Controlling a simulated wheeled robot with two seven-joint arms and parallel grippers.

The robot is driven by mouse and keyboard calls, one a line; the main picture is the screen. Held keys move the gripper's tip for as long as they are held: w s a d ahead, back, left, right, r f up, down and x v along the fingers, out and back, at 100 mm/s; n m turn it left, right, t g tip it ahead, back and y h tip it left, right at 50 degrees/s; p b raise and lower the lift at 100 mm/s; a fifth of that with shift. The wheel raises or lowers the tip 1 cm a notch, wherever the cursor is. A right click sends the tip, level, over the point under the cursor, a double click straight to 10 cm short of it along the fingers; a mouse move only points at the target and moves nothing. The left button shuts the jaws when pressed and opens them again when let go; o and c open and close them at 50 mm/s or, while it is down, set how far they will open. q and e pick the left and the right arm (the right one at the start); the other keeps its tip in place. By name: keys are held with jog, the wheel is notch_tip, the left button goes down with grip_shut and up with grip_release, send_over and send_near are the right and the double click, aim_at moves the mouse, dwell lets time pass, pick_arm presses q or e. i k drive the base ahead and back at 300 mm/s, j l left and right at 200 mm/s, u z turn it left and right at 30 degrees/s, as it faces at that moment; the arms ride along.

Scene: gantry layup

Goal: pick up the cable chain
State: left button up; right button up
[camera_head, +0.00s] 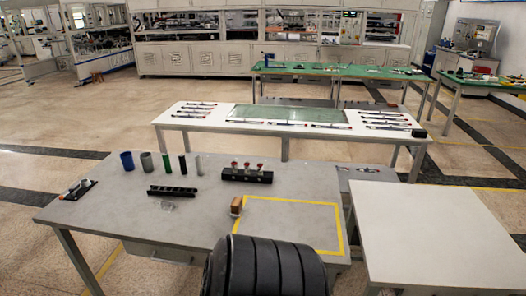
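The cable chain appears to be the black segmented strip (172,191) lying on the grey table (110,215), left of the table's middle. It lies roughly left to right, with a small clear object (167,206) just in front of it. Nothing is holding it. Neither of my grippers is in view.
Behind the strip stand a blue cup (127,161), a grey cup (147,162) and several slim cylinders. A black block with red-topped pieces (247,175) is to the right. A brown block (236,206) sits by the yellow-taped rectangle (341,228), whose inside looks clear.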

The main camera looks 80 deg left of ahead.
aim_at(179, 193)
jog(key=u, duration=3.45)
jog(key=j, duration=0.15)
